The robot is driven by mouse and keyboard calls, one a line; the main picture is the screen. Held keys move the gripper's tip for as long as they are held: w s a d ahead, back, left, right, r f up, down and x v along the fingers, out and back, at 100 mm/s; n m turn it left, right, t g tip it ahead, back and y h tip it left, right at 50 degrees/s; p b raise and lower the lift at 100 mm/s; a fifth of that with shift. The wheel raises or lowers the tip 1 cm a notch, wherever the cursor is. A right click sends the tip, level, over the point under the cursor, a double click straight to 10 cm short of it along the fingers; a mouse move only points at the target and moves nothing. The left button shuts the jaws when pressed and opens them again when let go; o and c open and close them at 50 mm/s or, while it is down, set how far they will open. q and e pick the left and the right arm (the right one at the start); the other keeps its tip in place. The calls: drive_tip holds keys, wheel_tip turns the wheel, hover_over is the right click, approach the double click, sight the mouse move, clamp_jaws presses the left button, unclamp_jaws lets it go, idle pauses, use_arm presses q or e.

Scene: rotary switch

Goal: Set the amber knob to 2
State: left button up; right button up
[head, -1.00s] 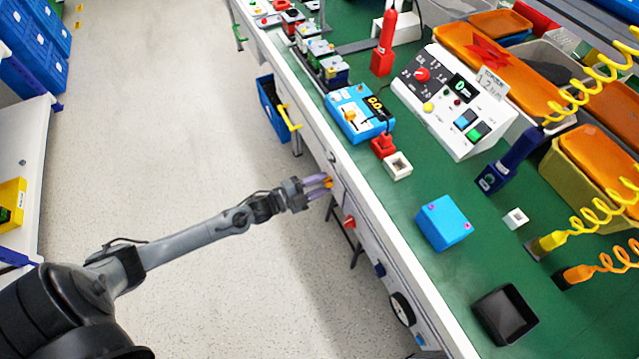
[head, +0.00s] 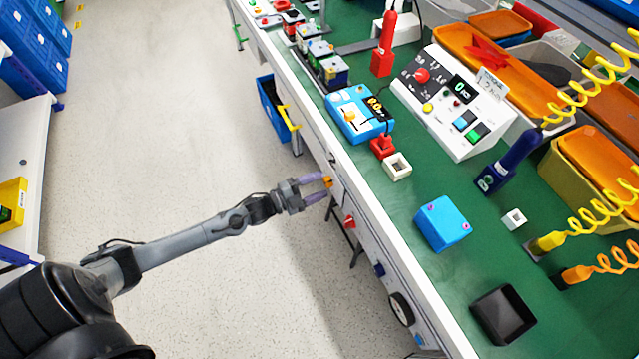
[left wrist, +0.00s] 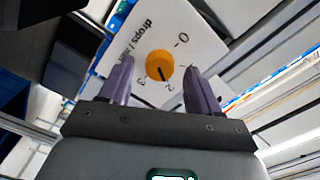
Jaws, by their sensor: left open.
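The amber knob (left wrist: 158,66) sits on a white panel (left wrist: 200,42) marked 0, 2, 3 and "drops / min" in the left wrist view. The 1 is mostly hidden by a fingertip. The knob's dark pointer line points at the 2. In the head view the knob (head: 328,182) is a small orange spot on the bench's front face. My left gripper (head: 325,187) is open, its purple fingers apart with the knob between and just beyond their tips. In the left wrist view the fingers (left wrist: 158,75) show clear gaps to the knob. My right gripper is out of view.
A blue bin (head: 272,106) hangs to the left. The floor before the bench is clear.

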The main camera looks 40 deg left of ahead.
use_arm(q)
drive_tip(key=p+v, duration=0.2)
drive_tip(key=v, duration=0.7)
drive_tip(key=shift+s+a+p, duration=0.15)
drive_tip(key=shift+s+p, duration=0.1)
drive_tip(key=shift+p, duration=0.05)
